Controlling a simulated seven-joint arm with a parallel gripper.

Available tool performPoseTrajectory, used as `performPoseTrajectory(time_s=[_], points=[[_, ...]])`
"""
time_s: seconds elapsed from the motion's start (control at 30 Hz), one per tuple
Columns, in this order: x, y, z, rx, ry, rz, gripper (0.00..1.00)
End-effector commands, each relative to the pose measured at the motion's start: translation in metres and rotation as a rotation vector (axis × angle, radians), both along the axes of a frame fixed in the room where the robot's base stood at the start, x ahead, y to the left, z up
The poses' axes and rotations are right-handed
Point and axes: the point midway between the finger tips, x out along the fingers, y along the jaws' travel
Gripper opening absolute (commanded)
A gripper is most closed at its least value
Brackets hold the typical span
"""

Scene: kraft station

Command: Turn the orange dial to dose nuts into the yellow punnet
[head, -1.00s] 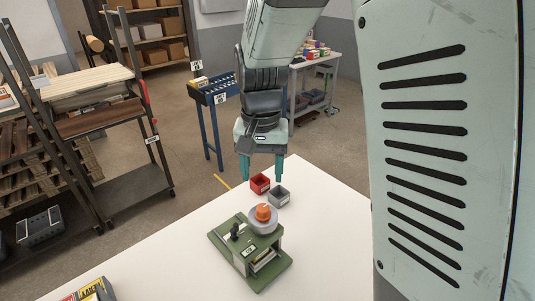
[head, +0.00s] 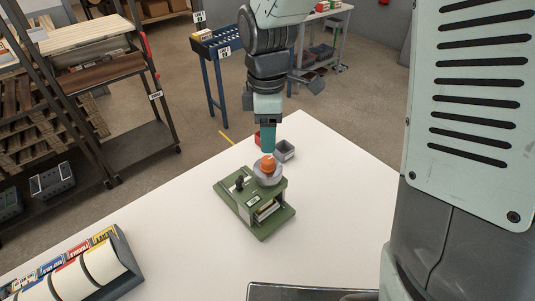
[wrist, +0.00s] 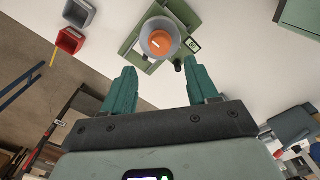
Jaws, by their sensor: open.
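The orange dial (head: 268,166) sits on a pale grey round collar on top of a green dispenser (head: 233,208) on the white table. My gripper (head: 268,150) is just above and behind the dial, seen edge-on in the head view. In the wrist view my gripper (wrist: 161,78) is open with nothing between its two teal fingers. The dial (wrist: 161,42) shows there beyond the fingertips, roughly in line with the gap. I cannot make out a yellow punnet; the dispenser's front opening shows only pale strips.
A red punnet (wrist: 70,41) and a grey punnet (head: 284,150) stand behind the dispenser near the table's far edge. A rack of coloured packets (head: 85,268) is at front left. A dark-edged item (head: 310,292) is at the bottom edge. White table around the dispenser is clear.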

Motion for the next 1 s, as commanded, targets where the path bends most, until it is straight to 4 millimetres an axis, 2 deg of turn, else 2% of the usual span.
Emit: performPoseTrajectory(time_s=[0.2, 0.4, 0.6, 0.83, 1.0], points=[[-0.001, 0.0, -0.044, -0.002, 0.006, 0.0, 0.59], [-0.001, 0.0, -0.072, 0.0, 0.003, -0.003, 0.59], [0.0, 0.0, -0.081, 0.0, 0.0, -0.003, 0.59], [0.0, 0.0, -0.082, 0.0, 0.0, -0.004, 0.59], [0.0, 0.0, -0.081, 0.0, 0.0, -0.004, 0.33]])
